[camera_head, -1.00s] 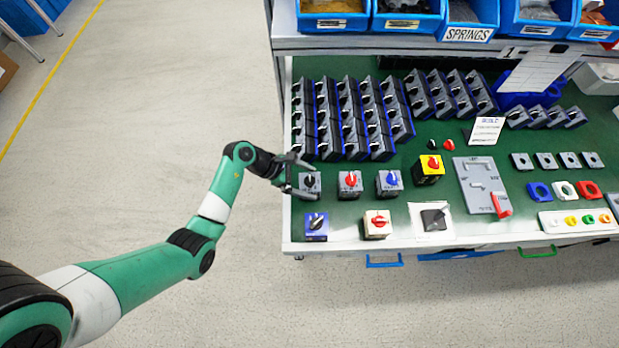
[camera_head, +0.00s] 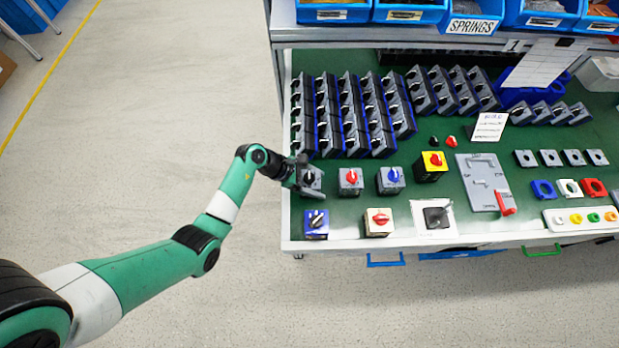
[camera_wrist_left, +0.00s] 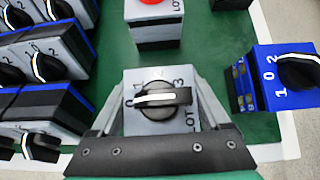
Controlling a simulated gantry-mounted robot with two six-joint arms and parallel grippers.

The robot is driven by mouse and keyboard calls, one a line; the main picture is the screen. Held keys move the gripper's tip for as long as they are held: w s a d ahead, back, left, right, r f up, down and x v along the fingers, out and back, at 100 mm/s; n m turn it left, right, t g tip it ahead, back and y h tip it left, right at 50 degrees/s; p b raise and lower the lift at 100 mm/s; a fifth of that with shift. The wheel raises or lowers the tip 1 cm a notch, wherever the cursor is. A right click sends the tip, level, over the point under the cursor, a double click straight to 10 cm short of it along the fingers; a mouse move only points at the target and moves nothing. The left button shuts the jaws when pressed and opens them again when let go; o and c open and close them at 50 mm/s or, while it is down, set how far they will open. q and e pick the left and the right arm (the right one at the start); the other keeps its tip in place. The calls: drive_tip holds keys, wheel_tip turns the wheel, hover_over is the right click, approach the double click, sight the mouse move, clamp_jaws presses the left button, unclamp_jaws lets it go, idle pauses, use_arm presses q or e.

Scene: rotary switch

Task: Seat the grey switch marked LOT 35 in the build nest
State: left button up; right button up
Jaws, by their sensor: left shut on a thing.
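A grey switch (camera_head: 315,176) with a black knob stands at the left end of the near row on the green bench. My left gripper (camera_head: 309,177) is shut on it, one finger on each side. In the left wrist view the switch (camera_wrist_left: 158,76) sits between the fingers of the gripper (camera_wrist_left: 162,104); its face shows numbers and part of a LOT mark, whose number I cannot read. A grey fixture plate (camera_head: 477,170) with a red handle and a white plate (camera_head: 420,223) with a black square stand to the right; I cannot tell which is the build nest. My right gripper is not in view.
A red-knob grey switch (camera_head: 351,180) and a blue-knob one (camera_head: 391,179) stand to the right. A blue switch (camera_head: 316,223) and a cream one (camera_head: 378,221) stand nearer the front edge. Racks of switches (camera_head: 342,115) fill the back left.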

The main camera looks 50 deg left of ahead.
sight(317, 179)
use_arm(q)
drive_tip(key=shift+r+p, duration=0.35)
drive_tip(key=shift+r, duration=0.15)
wheel_tip(317, 179, up, 3)
drive_tip(key=shift+f+p, duration=0.1)
drive_tip(key=shift+p, duration=0.75)
drive_tip(key=s+d+r+p, duration=0.1)
drive_tip(key=s+r+p, duration=0.2)
drive_tip(key=s, duration=0.3)
drive_tip(key=s+d+r+p, duration=0.2)
drive_tip(key=s+r+p, duration=0.1)
drive_tip(key=s+r, duration=0.3)
drive_tip(key=shift+s+d+r, duration=0.15)
drive_tip(key=shift+s+d, duration=0.15)
drive_tip(key=shift+s, duration=0.5)
